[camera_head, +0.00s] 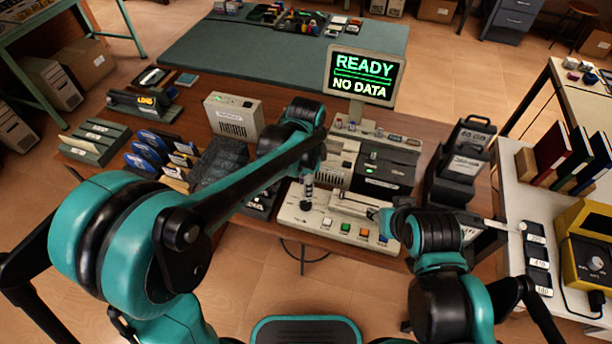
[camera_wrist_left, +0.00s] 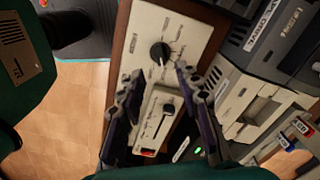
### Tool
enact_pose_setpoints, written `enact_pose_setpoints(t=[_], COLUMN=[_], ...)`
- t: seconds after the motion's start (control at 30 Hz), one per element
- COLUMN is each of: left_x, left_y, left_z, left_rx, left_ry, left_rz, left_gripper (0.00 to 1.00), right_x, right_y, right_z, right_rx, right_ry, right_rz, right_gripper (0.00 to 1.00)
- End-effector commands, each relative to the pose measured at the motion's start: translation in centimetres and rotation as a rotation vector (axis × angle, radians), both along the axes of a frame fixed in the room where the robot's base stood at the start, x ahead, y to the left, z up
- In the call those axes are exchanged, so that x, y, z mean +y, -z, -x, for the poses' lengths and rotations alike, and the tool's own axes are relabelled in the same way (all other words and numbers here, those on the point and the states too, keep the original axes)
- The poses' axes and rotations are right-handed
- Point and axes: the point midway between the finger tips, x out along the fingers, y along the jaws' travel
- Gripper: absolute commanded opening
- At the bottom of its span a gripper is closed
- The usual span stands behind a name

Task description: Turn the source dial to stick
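The cream control panel (camera_head: 328,228) lies on the wooden bench in the head view. In the left wrist view the round black dial (camera_wrist_left: 160,52) sits on the panel (camera_wrist_left: 150,25), with a pale pointer line toward the lower edge of the picture. Small labels around it are too small to read. My left gripper (camera_head: 307,190) is low over the panel's left part. In the left wrist view its two fingers (camera_wrist_left: 160,90) are apart with nothing between them, short of the dial. My right gripper (camera_head: 352,206) reaches in from the right over the panel; its finger opening is unclear.
A slotted black lever block (camera_wrist_left: 160,118) shows between and below the left fingers. Coloured buttons (camera_head: 345,228) line the panel's front. A monitor (camera_head: 364,78) reads "READY" and "NO DATA". Machines (camera_head: 385,170) stand behind the panel; dark cartridges (camera_head: 463,160) stand right.

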Motion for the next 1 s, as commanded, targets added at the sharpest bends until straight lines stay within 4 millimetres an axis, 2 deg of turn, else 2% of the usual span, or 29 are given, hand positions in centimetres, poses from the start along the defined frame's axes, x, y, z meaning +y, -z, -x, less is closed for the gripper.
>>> enact_pose_setpoints(t=[0.1, 0.3, 0.87, 1.0], left_x=[0.0, 0.0, 0.0, 1.3], left_y=[-2.2, -4.0, -4.2, -5.0], left_z=[0.0, 0.0, 0.0, 0.6], left_rx=[0.0, 0.0, 0.0, -0.028], left_ry=[0.0, 0.0, -0.001, -0.069], left_rz=[0.0, 0.0, 0.0, 0.011], left_gripper=[0.34, 0.34, 0.34, 0.34], right_x=[0.0, 0.0, 0.0, 0.0], right_y=[0.0, 0.0, 0.0, 0.0], right_z=[0.0, 0.0, 0.0, 0.0], right_rx=[0.0, 0.0, 0.0, 0.0], right_ry=[0.0, 0.0, 0.0, 0.0], right_rz=[0.0, 0.0, 0.0, 0.0], right_gripper=[0.4, 0.4, 0.4, 0.4])
